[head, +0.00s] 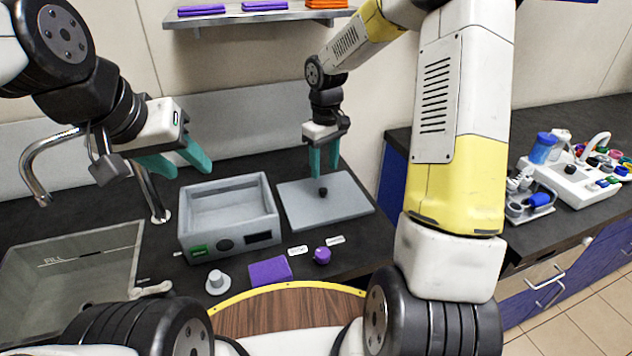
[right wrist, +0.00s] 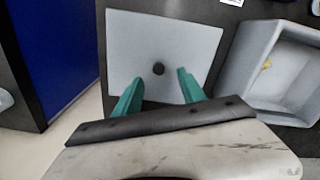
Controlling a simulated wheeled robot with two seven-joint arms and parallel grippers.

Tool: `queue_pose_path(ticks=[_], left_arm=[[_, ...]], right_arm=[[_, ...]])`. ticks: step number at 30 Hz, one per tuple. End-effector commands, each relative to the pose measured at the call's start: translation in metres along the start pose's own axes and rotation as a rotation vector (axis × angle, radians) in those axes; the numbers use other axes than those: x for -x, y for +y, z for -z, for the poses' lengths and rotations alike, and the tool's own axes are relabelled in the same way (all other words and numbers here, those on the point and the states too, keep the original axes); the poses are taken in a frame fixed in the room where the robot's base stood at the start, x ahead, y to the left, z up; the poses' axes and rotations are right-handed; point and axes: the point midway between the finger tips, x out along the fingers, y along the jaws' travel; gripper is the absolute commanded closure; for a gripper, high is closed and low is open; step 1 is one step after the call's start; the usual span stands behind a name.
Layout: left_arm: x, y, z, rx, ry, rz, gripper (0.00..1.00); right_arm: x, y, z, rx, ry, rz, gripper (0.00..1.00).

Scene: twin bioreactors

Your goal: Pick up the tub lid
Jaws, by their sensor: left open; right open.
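The tub lid (head: 345,206) is a flat grey rectangular plate with a small black knob (head: 323,192) in its middle. It lies on the dark counter just right of the open grey tub (head: 228,215). My right gripper (head: 323,172) is open and points down above the lid, close to the knob. In the right wrist view the lid (right wrist: 190,35) shows beyond the two teal fingers (right wrist: 158,88), with the knob (right wrist: 158,69) ahead of the gap between them. My left gripper (head: 182,168) is open and empty, up in front of the tub's back left.
A sink (head: 75,265) with a tap is at the left. A purple box (head: 270,271), a small purple item (head: 322,255) and a pale grey stopper-like piece (head: 216,281) stand before the tub. A shelf (head: 260,17) hangs above. The right counter holds lab gear (head: 575,180).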

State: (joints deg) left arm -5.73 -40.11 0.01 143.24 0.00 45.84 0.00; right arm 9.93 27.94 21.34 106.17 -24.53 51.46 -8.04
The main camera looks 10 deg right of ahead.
Motion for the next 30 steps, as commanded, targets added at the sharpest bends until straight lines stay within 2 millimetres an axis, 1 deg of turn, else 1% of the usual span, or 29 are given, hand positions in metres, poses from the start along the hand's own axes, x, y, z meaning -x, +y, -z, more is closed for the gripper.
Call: queue_pose_path(ticks=[11,15,18,22,28,30], left_arm=[[0.0,0.0,0.0,0.0,0.0,0.0,0.56],[0.0,0.0,0.0,0.0,0.0,0.0,0.56],[0.0,0.0,0.0,0.0,0.0,0.0,0.56],[0.0,0.0,0.0,0.0,0.0,0.0,0.56],[0.0,0.0,0.0,0.0,0.0,0.0,0.56],[0.0,0.0,0.0,0.0,0.0,0.0,0.56]], right_arm=[[-0.041,0.002,0.004,0.005,-0.006,0.006,0.52],[-0.062,0.005,0.009,0.004,-0.006,0.006,0.52],[-0.075,0.005,0.009,0.004,-0.005,0.005,0.52],[-0.082,0.005,0.009,0.004,-0.004,0.003,0.52],[-0.082,0.005,0.009,0.004,-0.003,0.003,0.52],[-0.082,0.005,0.009,0.004,-0.003,0.003,0.66]])
